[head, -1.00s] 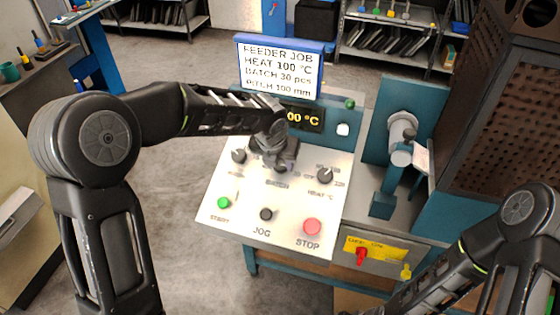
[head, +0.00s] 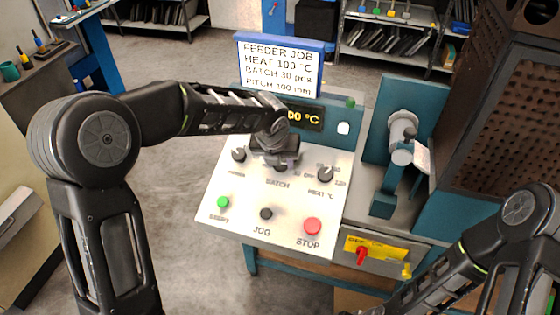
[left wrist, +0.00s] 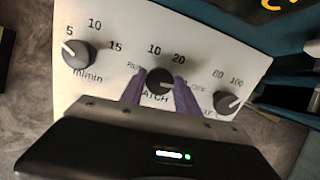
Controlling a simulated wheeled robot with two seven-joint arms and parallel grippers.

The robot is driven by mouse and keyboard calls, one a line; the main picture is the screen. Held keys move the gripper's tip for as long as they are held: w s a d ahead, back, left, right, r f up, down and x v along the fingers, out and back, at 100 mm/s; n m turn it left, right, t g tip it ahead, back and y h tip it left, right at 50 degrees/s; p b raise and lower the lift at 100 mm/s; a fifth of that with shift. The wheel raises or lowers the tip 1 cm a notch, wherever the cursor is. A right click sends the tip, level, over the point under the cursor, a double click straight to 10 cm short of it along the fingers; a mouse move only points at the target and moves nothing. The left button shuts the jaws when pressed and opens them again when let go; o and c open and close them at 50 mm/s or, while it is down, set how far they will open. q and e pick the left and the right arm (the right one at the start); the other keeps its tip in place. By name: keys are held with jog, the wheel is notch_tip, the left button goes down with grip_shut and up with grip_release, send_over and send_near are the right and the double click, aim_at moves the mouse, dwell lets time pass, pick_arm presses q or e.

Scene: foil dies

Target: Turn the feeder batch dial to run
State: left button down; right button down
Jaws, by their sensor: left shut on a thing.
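The batch dial (left wrist: 160,82) is a dark round knob on the white feeder panel (head: 232,186), above the BATCH label. Marks 10 and 20 show above it, and RUN shows at its upper left, partly hidden. My left gripper (left wrist: 159,88) is shut on this dial, with a purple finger on either side. In the head view my left gripper (head: 279,152) covers most of the dial's scale from above. A small pale mark shows on the dial's lower left face, but its exact pointing is hard to read. My right gripper is out of view.
A speed dial (head: 239,155) and a heat dial (head: 325,174) flank the batch dial closely. Below are a green start button (head: 223,202), a black jog knob (head: 266,214) and a red stop button (head: 312,226). The job screen (head: 279,68) reads BATCH 30 pcs.

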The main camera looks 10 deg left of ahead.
pick_arm(q)
jog(key=n+b, duration=0.1)
jog(key=n, duration=0.3)
jog(key=shift+f, duration=0.1)
jog(key=n+b, duration=0.2)
jog(key=n, duration=0.2)
jog(key=shift+n+y, duration=0.3)
jog(key=shift+n, duration=0.1)
jog(key=n+b, duration=0.1)
jog(key=n, duration=0.3)
jog(key=shift+n, duration=0.3)
jog(key=n+b, duration=0.1)
jog(key=n, duration=0.3)
jog(key=shift+g, duration=0.4)
jog(key=n+b, duration=0.1)
jog(key=n, duration=0.3)
jog(key=n+b, duration=0.1)
jog(key=n, duration=0.3)
jog(key=shift+n+g, duration=0.3)
jog(key=n, duration=0.4)
jog(key=shift+b, duration=0.35)
jog(key=n, duration=0.4)
jog(key=shift+n, duration=0.3)
